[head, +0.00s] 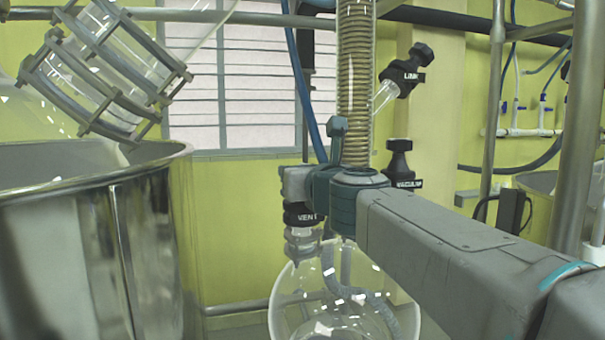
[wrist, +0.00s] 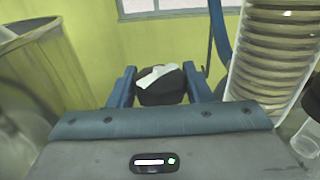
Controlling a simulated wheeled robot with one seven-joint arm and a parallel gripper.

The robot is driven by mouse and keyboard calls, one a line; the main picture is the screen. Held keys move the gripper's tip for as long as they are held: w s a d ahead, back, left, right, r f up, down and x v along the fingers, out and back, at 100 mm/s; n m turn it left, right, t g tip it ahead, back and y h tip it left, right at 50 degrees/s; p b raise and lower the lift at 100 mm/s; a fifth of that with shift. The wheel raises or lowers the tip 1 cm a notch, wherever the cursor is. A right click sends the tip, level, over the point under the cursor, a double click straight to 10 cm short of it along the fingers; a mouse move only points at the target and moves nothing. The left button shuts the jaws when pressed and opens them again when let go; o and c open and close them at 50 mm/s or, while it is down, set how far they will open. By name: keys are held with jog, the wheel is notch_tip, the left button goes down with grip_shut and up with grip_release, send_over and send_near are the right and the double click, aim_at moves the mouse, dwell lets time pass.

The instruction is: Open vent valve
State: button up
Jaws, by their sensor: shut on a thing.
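The vent valve (head: 304,217) has a black collar lettered "VENT" and sits on a glass neck left of the coil condenser. My gripper (head: 300,180) reaches in from the right at the valve's top, with its fingers around the valve's knob. In the wrist view my gripper (wrist: 160,88) has one blue finger on each side of the black knob of the vent valve (wrist: 161,88), which carries a white mark on top. The gripper is shut on this knob. In the head view the fingers and gripper body hide most of the knob.
The coil condenser (head: 356,90) stands right beside my gripper. Valves lettered "LINK" (head: 408,75) and "VACUUM" (head: 400,165) are to its right. A round glass flask (head: 340,295) hangs below. A large steel vessel (head: 90,235) stands at left. Blue hose (head: 302,85) runs behind.

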jog(key=n+g+y, duration=0.2)
jog(key=y, duration=0.1)
jog(key=n+g+y, duration=0.1)
jog(key=n+y, duration=0.1)
jog(key=y, duration=0.1)
jog(key=shift+n+g, duration=0.3)
jog(key=shift+g, duration=0.1)
jog(key=shift+n+g+y+p, duration=0.6)
jog(key=shift+n+g+y, duration=0.4)
jog(key=shift+g+y, duration=0.15)
jog(key=o, duration=0.8)
jog(key=shift+c, duration=0.2)
jog(key=shift+t+h, duration=0.25)
jog(key=m+t+h+b, duration=0.1)
jog(key=m+t+h, duration=0.2)
jog(key=h, duration=0.1)
jog(key=shift+a+m+t, duration=0.1)
jog(key=shift+m+t, duration=0.2)
jog(key=shift+m, duration=0.1)
jog(key=shift+m+t+h, duration=0.65)
jog(key=shift+m+h, duration=0.5)
jog(key=shift+h, duration=0.5)
jog(key=shift+m+t+h, duration=0.65)
jog(key=shift+m+h, duration=0.5)
jog(key=shift+h, duration=0.5)
